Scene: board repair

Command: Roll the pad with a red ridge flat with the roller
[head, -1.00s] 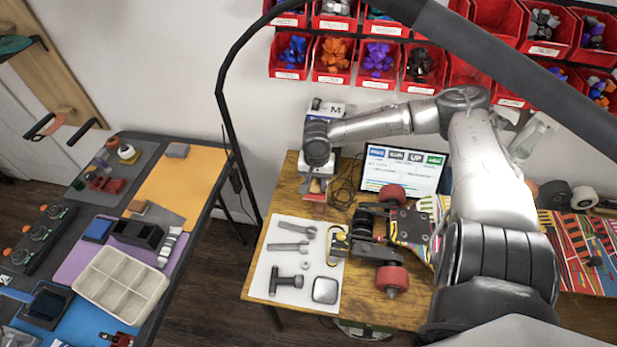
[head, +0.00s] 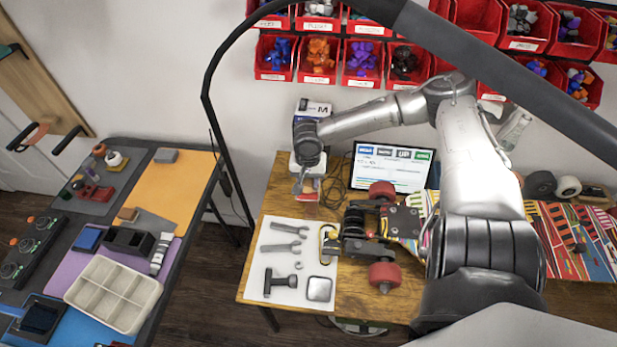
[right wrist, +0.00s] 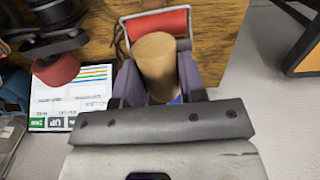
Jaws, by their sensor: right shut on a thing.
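My right gripper (head: 304,176) hangs over the back left corner of the wooden table in the head view. It is shut on the roller. The right wrist view shows the roller's tan round handle (right wrist: 156,58) between the two fingers of my right gripper (right wrist: 160,88), with its red cylinder (right wrist: 158,24) in a metal frame beyond. In the head view the roller is small and partly hidden under the gripper. I cannot make out a pad with a red ridge in either view. My left gripper is not in view.
A skateboard with red wheels (head: 384,274) lies on the wooden table (head: 350,297) beside a white tool mat (head: 283,297). A laptop (head: 393,168) stands behind. A side table at left holds a compartment tray (head: 115,292). Red bins (head: 319,60) hang on the wall.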

